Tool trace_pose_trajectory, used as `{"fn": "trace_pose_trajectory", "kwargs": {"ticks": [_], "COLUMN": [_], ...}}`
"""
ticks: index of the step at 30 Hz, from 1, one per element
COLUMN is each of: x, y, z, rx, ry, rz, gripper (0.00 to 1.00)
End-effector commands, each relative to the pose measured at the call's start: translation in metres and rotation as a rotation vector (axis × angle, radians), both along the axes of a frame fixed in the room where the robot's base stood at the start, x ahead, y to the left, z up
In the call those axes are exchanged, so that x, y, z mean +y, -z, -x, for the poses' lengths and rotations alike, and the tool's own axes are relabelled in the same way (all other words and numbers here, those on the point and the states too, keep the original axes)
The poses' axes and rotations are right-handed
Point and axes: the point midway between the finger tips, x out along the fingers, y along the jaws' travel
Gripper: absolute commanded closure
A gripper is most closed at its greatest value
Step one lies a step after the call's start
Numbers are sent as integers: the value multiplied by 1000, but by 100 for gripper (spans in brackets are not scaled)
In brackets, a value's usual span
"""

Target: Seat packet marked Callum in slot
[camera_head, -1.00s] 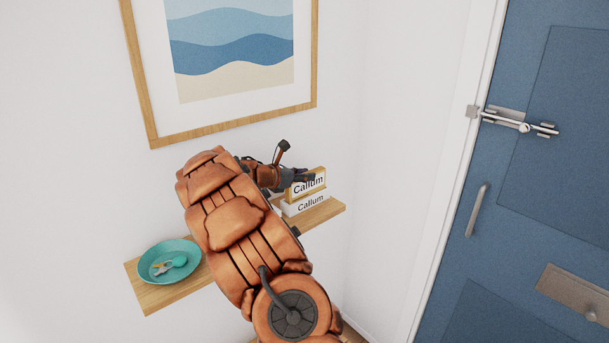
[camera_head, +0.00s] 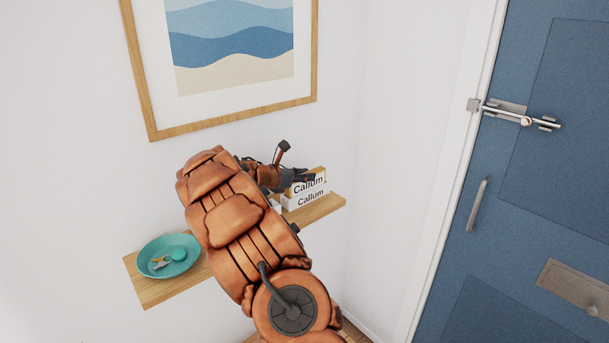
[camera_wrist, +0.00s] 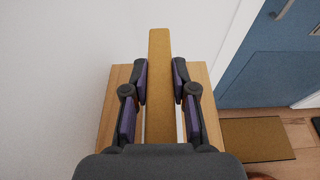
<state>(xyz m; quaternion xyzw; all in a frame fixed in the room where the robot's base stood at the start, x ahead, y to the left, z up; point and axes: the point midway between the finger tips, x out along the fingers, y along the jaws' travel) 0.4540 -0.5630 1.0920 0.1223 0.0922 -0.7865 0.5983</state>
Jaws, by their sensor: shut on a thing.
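The packet marked Callum (camera_head: 309,184) is upright at the right part of the wooden shelf, its white label facing out. Its tan top edge (camera_wrist: 159,60) runs between my fingers in the wrist view. Directly below it is the white slot holder (camera_head: 310,199), also marked Callum. The packet's lower part is hidden behind the holder's front, so it appears to be at least partly inside; its depth cannot be told. My gripper (camera_head: 302,177) is shut on the packet near its top, with one finger on each side (camera_wrist: 160,82).
The wooden shelf (camera_head: 325,208) runs along the white wall. A teal bowl (camera_head: 150,267) with small items stands at its left end. A framed wave picture (camera_head: 232,125) hangs above. A blue door (camera_head: 530,200) is at the right. My arm hides the shelf's middle.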

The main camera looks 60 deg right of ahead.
Motion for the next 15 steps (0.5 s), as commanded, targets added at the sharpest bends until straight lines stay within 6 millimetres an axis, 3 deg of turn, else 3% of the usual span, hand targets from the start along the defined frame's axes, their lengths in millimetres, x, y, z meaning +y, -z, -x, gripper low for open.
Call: {"fn": "trace_pose_trajectory", "kwargs": {"ticks": [1, 2, 3, 10, 15], "x": [0, 0, 0, 0, 0], "y": [1, 1, 1, 1, 1], "z": [0, 0, 0, 0, 0], "rx": [0, 0, 0, 0, 0], "ry": [0, 0, 0, 0, 0], "rz": [0, 0, 0, 0, 0], "gripper": [100, 73, 69, 45, 44]}}
